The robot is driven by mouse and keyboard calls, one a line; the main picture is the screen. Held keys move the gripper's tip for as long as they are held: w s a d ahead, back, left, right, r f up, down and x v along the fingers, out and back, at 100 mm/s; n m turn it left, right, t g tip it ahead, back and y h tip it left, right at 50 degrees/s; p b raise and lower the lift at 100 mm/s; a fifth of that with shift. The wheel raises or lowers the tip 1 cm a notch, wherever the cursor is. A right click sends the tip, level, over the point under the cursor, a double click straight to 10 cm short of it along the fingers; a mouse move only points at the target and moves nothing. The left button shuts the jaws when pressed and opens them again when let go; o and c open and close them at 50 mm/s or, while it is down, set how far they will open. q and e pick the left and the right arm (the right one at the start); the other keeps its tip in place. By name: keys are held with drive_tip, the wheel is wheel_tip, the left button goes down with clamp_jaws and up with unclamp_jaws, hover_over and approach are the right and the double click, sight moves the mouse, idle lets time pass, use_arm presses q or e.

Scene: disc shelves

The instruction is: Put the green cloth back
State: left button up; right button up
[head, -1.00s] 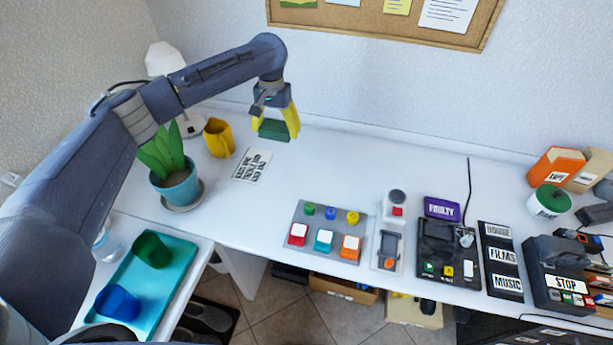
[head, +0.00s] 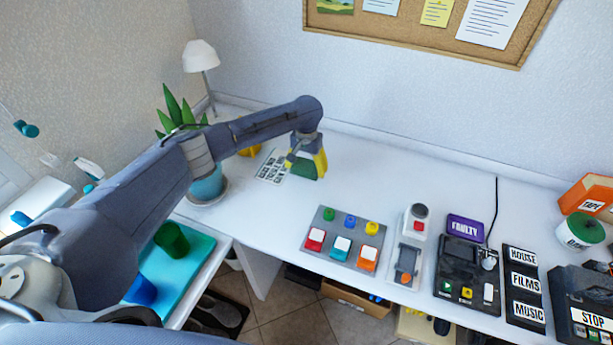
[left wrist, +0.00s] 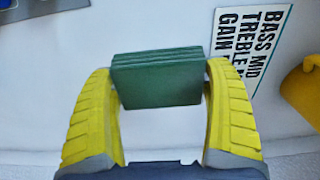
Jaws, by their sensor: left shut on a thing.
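The green cloth (left wrist: 158,78) is a folded, layered dark green block between the yellow fingers of my left gripper (left wrist: 160,115) in the left wrist view. In the head view my left gripper (head: 306,165) points down with the green cloth (head: 303,169) between its fingers, low over the white desk near the wall. I cannot tell whether the cloth touches the desk. A white card with black lettering (head: 271,166) lies just left of the gripper; the card also shows in the left wrist view (left wrist: 250,45). My right gripper is not in view.
A yellow mug (head: 250,151) is partly hidden behind my left arm. A grey button panel (head: 342,238) lies in front. A potted plant (head: 207,187) and a turquoise tray (head: 196,262) are at the left. The desk right of the gripper is clear.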

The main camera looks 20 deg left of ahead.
sight(306, 181)
use_arm(q)
drive_tip(key=shift+f, duration=2.4)
drive_tip(key=shift+f, duration=0.15)
drive_tip(key=o, duration=1.1)
drive_tip(key=shift+o, duration=0.2)
wheel_tip(306, 181, up, 12)
drive_tip(key=shift+r, duration=0.15)
